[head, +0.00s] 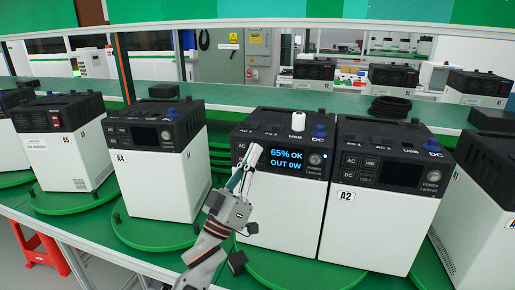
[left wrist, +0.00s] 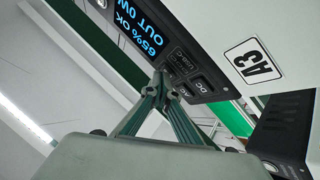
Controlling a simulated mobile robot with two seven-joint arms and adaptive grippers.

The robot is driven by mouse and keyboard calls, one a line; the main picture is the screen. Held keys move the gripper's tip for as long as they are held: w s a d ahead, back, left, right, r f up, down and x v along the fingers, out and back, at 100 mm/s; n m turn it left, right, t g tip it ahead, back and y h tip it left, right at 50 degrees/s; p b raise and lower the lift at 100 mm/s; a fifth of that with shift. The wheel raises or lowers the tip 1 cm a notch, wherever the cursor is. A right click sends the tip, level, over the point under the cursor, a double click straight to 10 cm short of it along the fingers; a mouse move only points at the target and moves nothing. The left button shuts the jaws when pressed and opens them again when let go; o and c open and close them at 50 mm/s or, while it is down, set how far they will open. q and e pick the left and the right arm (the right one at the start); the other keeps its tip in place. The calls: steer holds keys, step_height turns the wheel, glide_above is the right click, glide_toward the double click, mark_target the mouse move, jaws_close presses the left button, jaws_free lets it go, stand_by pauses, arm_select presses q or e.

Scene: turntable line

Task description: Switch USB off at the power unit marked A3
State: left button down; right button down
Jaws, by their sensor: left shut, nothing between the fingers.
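The power unit A3 (head: 279,210) is the white and black box in the middle of the head view. Its display (head: 287,160) is lit and reads "65% OK OUT 0W"; it also shows in the left wrist view (left wrist: 139,28). The A3 label (left wrist: 253,62) is readable in the wrist view. My left gripper (head: 252,157) is shut and empty, its tips at the button panel beside the display. In the wrist view the tips (left wrist: 160,78) lie close to the AC and DC buttons (left wrist: 201,84) and cover part of the panel. I cannot tell whether they touch it.
Unit A2 (head: 368,226) stands close on the right, unit A4 (head: 160,180) on the left with a gap between. A white plug (head: 298,121) and a blue plug (head: 319,130) stand on top of A3. The units sit on green turntables (head: 150,238).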

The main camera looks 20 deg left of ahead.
arm_select(q)
steer(key=shift+s, duration=0.1)
steer(key=shift+s+p, duration=0.45)
steer(key=shift+s, duration=0.2)
steer(key=s+p, duration=0.2)
steer(key=s, duration=0.3)
steer(key=shift+a, duration=0.1)
stand_by(0.4)
stand_by(0.4)
